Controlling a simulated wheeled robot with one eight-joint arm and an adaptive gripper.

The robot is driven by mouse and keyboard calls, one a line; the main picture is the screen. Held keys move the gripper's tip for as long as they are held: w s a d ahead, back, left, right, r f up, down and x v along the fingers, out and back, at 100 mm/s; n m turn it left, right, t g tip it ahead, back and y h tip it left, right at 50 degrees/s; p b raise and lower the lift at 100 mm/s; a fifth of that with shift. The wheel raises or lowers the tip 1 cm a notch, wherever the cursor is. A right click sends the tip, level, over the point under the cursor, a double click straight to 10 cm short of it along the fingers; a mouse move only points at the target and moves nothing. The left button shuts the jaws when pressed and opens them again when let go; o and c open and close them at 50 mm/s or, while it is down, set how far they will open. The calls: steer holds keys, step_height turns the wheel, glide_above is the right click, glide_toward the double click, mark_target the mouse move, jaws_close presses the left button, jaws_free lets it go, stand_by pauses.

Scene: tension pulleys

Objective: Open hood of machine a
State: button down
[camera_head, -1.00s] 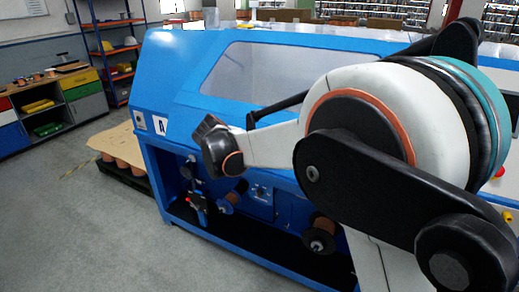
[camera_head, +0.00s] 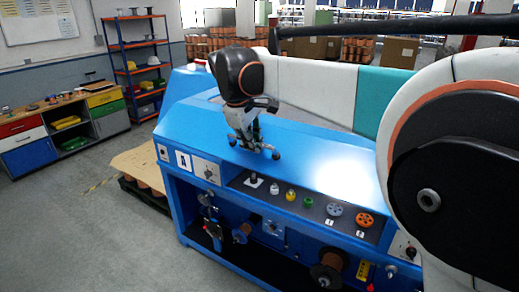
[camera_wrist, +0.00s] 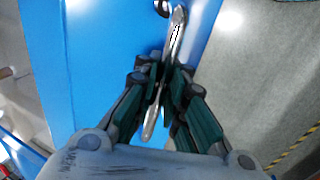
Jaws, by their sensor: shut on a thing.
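Machine A is a large blue machine (camera_head: 225,225) with a white "A" label (camera_head: 183,160) at its left front corner. Its blue hood (camera_head: 310,160) shows as a broad glossy surface above an exposed row of small pulleys and knobs. How far the hood stands open I cannot tell. My gripper (camera_head: 254,151) is at the hood's upper left part. In the wrist view my gripper (camera_wrist: 163,85) is shut on a slim metal handle (camera_wrist: 178,28) near the edge of the blue surface. The handle's lower part runs between the fingers, which partly hide it.
Colored pulleys (camera_head: 308,201) sit on a dark strip along the machine's front, with brown spools (camera_head: 328,270) below. A pallet (camera_head: 140,190) stands by the left end. A workbench (camera_head: 60,130) and an orange-and-blue shelf (camera_head: 140,65) are farther left. The floor (camera_head: 90,230) between is clear.

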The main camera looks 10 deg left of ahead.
steer(key=shift+g, duration=0.5)
steer(key=shift+r+p, duration=1.25)
steer(key=shift+r, duration=1.5)
steer(key=c, duration=1.7)
jaws_free()
steer(key=shift+o, duration=0.2)
steer(key=shift+a, duration=0.1)
